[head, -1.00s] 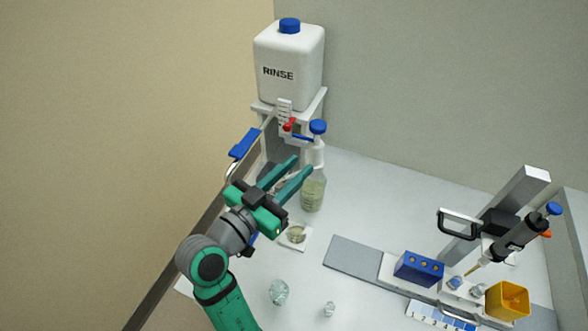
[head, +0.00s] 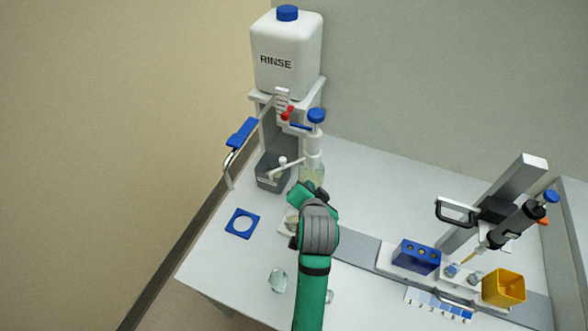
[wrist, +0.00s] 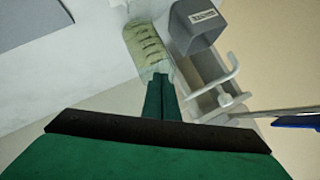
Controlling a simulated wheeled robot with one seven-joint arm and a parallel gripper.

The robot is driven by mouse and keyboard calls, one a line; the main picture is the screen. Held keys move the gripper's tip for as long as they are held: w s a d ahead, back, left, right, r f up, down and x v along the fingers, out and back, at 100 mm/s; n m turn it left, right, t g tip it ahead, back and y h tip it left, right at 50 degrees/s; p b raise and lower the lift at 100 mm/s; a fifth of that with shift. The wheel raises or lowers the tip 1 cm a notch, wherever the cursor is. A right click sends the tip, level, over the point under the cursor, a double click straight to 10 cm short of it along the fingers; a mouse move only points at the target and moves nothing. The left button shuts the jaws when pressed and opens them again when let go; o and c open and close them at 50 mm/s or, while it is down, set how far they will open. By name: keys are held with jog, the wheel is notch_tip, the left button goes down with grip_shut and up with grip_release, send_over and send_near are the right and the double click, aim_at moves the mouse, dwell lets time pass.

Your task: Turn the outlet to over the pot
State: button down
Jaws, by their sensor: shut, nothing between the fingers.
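The dispenser bottle (head: 312,172) stands upright under a white pump with a blue cap (head: 316,116). Its white outlet (head: 290,164) points left, its tip over a grey box (head: 272,175). The pot, a small glass dish (head: 291,222), is on a white tile, partly hidden by my arm. My gripper (head: 302,191) is in front of the bottle, its fingers mostly hidden. In the wrist view, my gripper (wrist: 160,80) is shut and empty, its tips overlapping the bottle's lower edge (wrist: 148,45). Whether they touch it cannot be told.
The RINSE tank (head: 287,52) with a red tap stands behind on a white stand. A blue handle (head: 241,134) is at left. A pipette stand, blue rack (head: 416,258) and yellow bin (head: 503,288) are right.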

jog(key=s+y, duration=0.1)
jog(key=y, duration=0.2)
jog(key=m+t+y, duration=0.2)
jog(key=t+y, duration=0.1)
jog(key=y, duration=0.5)
send_near(285, 162)
jog(key=x, duration=0.5)
jog(key=shift+w+a, duration=0.25)
jog(key=shift+a, duration=0.1)
jog(key=shift+w+a, duration=0.1)
jog(key=shift+w, duration=0.15)
